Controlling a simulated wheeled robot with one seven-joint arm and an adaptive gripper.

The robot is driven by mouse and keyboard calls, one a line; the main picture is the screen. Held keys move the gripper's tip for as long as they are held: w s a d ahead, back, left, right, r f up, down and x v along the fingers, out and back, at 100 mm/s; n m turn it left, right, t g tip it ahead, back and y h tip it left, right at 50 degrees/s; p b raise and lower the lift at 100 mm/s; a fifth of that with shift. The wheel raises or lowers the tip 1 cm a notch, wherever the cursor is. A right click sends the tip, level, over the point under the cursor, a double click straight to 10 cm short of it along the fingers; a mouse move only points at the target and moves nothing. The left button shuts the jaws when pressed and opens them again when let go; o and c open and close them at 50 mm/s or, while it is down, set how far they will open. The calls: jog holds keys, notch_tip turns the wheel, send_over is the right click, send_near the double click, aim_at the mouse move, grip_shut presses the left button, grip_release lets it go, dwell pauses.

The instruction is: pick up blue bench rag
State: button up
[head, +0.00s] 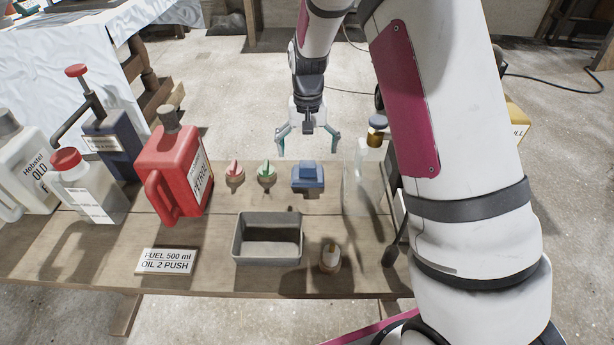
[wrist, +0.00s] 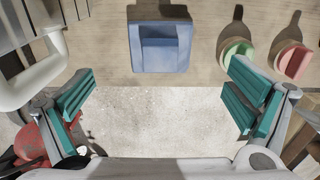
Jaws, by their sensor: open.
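The blue bench rag (head: 308,182) lies on the wooden bench near its far edge, as a folded block with a raised smaller fold on top. In the wrist view the rag (wrist: 160,45) is at the top centre, beyond the fingertips. My gripper (head: 308,147) is open and empty, above and just behind the rag in the head view, apart from it. In the wrist view my gripper's teal fingers (wrist: 162,98) are spread wide, with bare floor between them.
A green-topped knob (head: 267,174) and a red-topped knob (head: 235,174) stand left of the rag. A clear container (head: 360,170) stands close on its right. A red petrol can (head: 175,170) is further left. A grey tray (head: 238,250) sits in front.

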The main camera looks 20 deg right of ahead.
aim_at(308, 165)
jog(key=f+b, duration=0.2)
jog(key=f, duration=0.6)
jog(key=shift+w+f+b, duration=0.2)
jog(key=shift+b, duration=0.2)
jog(key=shift+r, duration=0.1)
jog(key=shift+c, duration=0.3)
jog(key=c, duration=1.2)
